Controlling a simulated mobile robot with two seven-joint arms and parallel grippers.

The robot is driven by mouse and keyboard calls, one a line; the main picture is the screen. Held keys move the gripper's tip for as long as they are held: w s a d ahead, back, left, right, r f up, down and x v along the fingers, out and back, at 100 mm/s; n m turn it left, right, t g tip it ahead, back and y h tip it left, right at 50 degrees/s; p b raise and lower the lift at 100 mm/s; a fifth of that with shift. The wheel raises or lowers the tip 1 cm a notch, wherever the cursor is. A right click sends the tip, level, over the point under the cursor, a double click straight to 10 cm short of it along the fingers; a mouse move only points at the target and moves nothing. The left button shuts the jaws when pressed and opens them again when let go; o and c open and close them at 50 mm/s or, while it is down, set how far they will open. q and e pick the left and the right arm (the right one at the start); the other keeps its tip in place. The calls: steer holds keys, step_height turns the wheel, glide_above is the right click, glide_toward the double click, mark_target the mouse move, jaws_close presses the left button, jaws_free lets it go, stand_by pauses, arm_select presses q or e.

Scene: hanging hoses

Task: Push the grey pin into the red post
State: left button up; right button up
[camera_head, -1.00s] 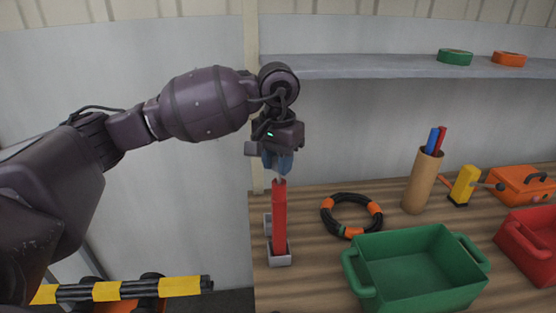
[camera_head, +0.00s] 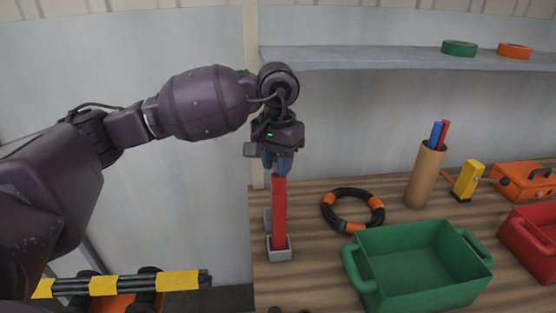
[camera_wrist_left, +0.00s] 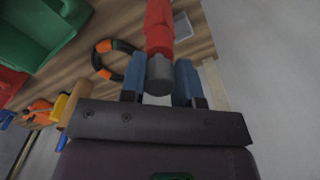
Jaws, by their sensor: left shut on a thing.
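The red post (camera_head: 279,212) stands upright in a light grey base (camera_head: 279,252) near the left end of the wooden bench. My left gripper (camera_head: 278,163) points straight down over the post, its blue fingertips at the post's top. In the left wrist view the grey pin (camera_wrist_left: 160,74) sits between the two blue fingers (camera_wrist_left: 160,82), in line with the red post (camera_wrist_left: 159,25) and meeting its end. The gripper is shut on the pin. How deep the pin sits in the post is hidden. My right gripper is not in view.
A black and orange hose ring (camera_head: 352,226) lies right of the post, with a green crate (camera_head: 415,295) in front. A brown holder (camera_head: 424,178), yellow item (camera_head: 467,181), orange toolbox (camera_head: 520,182) and red crate (camera_head: 525,238) stand further right. A shelf (camera_head: 400,62) hangs above.

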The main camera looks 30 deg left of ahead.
arm_select(q)
steer(key=shift+f, duration=0.5)
steer(key=shift+f+b, duration=0.2)
steer(key=shift+b, duration=0.25)
steer(key=o, duration=1)
steer(key=shift+c, duration=0.2)
step_height(320, 180, up, 11)
steer(key=shift+f, duration=0.1)
